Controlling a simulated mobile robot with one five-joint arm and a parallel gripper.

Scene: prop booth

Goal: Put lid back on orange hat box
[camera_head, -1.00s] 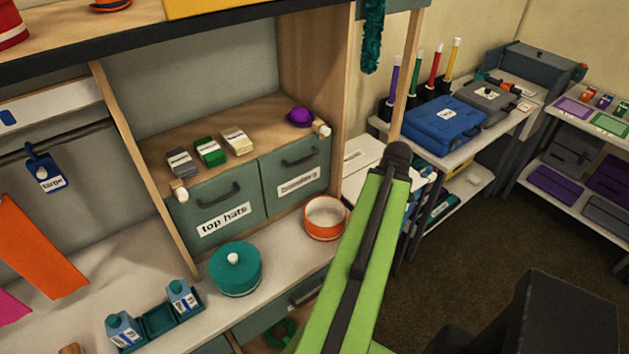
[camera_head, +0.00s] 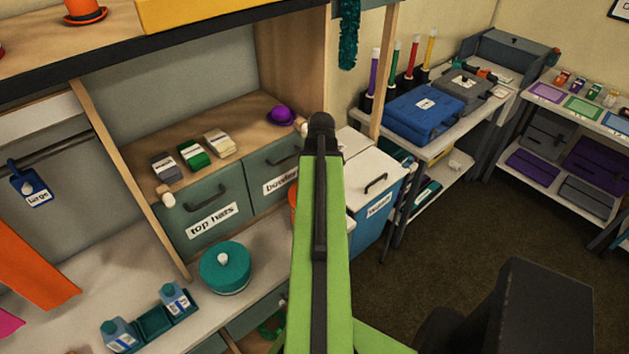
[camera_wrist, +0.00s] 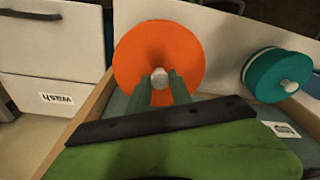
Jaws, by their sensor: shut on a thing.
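An orange round lid (camera_wrist: 185,48) with a pale round knob (camera_wrist: 160,76) shows face-on in the wrist view. The two green fingers of my gripper (camera_wrist: 160,84) are shut on the knob, so I hold the lid. The orange hat box (camera_head: 293,202) is almost wholly hidden behind my green arm in the head view; only a sliver of its left side shows. In the wrist view the lid covers whatever is behind it, so I cannot tell whether it touches the box. In the head view my gripper and the lid are hidden by the arm.
A teal lidded hat box (camera_head: 224,268) stands left of my arm; its lid also shows in the wrist view (camera_wrist: 264,75). A blue bin with a white lid (camera_head: 372,185) stands right of the arm. Hat drawers (camera_head: 205,222) are behind. Open floor lies right.

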